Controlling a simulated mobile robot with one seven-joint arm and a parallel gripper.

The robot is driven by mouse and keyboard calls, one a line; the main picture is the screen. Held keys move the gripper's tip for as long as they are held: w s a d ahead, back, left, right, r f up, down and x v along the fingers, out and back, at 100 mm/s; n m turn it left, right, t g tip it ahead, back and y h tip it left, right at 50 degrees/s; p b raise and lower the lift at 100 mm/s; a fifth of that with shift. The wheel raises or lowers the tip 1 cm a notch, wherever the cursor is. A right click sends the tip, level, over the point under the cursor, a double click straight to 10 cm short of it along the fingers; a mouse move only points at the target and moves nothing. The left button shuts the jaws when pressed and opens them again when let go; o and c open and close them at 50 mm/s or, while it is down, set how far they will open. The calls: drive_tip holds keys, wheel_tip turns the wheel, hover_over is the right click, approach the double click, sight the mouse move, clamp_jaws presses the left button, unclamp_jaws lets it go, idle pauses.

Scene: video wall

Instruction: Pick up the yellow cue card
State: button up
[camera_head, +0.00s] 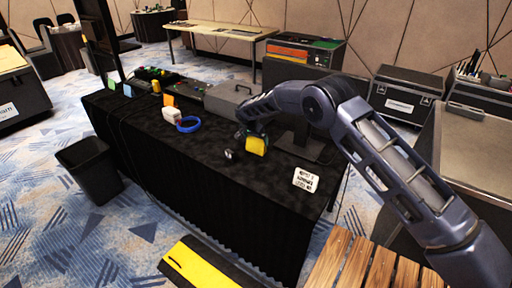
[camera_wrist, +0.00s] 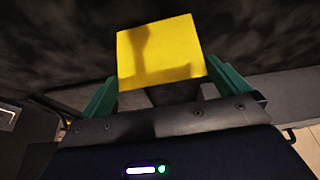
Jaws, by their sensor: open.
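The yellow cue card (camera_wrist: 160,52) fills the upper middle of the wrist view, with a shadow across its face. My gripper's green fingers (camera_wrist: 162,95) stand apart, one on each side of the card's lower edge, with dark space between them. The fingers do not appear closed on it. In the head view the yellow card (camera_head: 256,145) shows just below my gripper (camera_head: 250,132), over the black-draped table (camera_head: 215,165). My wrist hides part of the card's top there. I cannot tell whether the fingers touch the card.
A blue ring (camera_head: 188,125), a white object (camera_head: 171,115) and an orange card (camera_head: 168,100) are to the left. A grey box (camera_head: 228,98) and a dark stand (camera_head: 303,145) are close to my arm.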

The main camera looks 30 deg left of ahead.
sight(257, 141)
drive_tip(key=x, duration=0.3)
drive_tip(key=shift+w+f, duration=0.15)
drive_tip(key=shift+f, duration=0.05)
drive_tip(key=shift+c, duration=0.4)
drive_tip(key=c, duration=0.5)
